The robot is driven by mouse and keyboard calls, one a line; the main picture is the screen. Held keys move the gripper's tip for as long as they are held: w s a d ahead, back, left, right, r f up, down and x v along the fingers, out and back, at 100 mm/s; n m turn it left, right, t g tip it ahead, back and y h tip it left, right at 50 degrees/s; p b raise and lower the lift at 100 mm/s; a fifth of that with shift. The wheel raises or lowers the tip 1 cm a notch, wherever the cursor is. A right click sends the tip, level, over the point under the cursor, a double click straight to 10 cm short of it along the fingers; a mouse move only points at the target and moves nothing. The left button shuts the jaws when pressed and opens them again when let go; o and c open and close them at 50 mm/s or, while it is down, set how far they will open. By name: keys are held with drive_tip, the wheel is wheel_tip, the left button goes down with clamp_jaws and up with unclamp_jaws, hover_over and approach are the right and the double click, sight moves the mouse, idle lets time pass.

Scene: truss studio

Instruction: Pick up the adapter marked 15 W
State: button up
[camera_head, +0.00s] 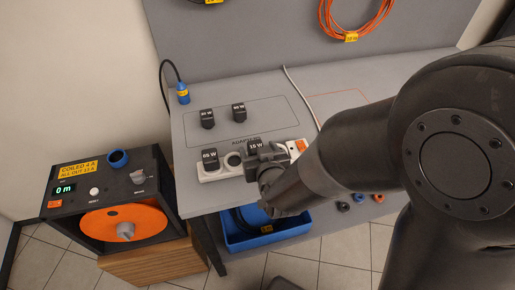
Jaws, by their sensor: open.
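The black adapter marked 15 W (254,145) sits in the white power strip (233,160) on the grey table. My gripper (263,162) is open right at this adapter, on its near side, and hides its lower part. I cannot tell whether the fingers touch it. Another black adapter (211,158), whose label looks like 65 W, sits at the strip's left end, with a bare socket between the two.
A blue bin (233,241) lies below the table. A reel box (121,200) stands at left. My arm covers the right side.

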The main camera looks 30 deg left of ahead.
sight(255, 144)
drive_tip(key=shift+s+f, duration=0.1)
drive_tip(key=shift+f, duration=0.2)
drive_tip(key=shift+x, duration=2.4)
drive_tip(key=shift+c, duration=0.2)
drive_tip(key=c, duration=1.1)
